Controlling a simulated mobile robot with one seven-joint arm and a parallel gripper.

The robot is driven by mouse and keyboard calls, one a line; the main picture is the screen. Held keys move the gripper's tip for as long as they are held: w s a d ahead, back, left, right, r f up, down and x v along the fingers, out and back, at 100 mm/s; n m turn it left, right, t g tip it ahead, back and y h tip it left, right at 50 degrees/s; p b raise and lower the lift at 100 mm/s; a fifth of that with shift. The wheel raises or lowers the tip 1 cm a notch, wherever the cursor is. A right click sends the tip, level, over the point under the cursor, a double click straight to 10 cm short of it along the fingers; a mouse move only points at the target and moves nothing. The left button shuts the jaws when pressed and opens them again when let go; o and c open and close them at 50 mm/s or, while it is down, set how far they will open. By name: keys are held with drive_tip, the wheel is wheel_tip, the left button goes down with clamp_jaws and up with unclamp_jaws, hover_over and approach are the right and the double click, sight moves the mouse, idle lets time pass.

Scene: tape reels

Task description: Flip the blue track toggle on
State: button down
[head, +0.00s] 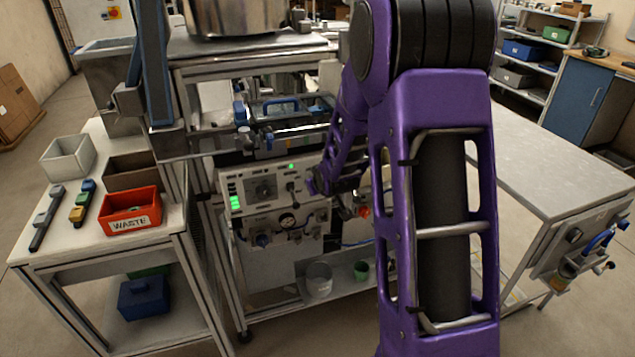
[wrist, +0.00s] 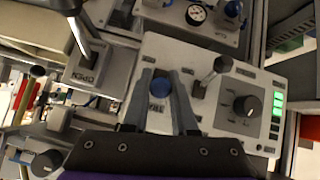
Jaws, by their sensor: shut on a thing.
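The blue track toggle (wrist: 161,87) shows in the wrist view as a round blue cap on the pale control panel (wrist: 210,55), with a partly covered label below it. My gripper (wrist: 158,78) has one grey finger on each side of the blue cap and is shut on it. The cap is seen nearly end-on, so its tilt is hard to tell. In the head view the same control panel (head: 262,206) stands under the machine. My purple arm reaches to its right end and hides the blue toggle there.
Beside the blue toggle is a grey-tipped lever (wrist: 219,66). A black dial (wrist: 245,105) and lit green bars (wrist: 278,108) lie farther right. Another lever (wrist: 83,40) stands at the upper left. A red waste bin (head: 131,211) is on the left table.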

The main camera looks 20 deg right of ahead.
idle(0.3)
drive_tip(key=c, duration=0.7)
unclamp_jaws()
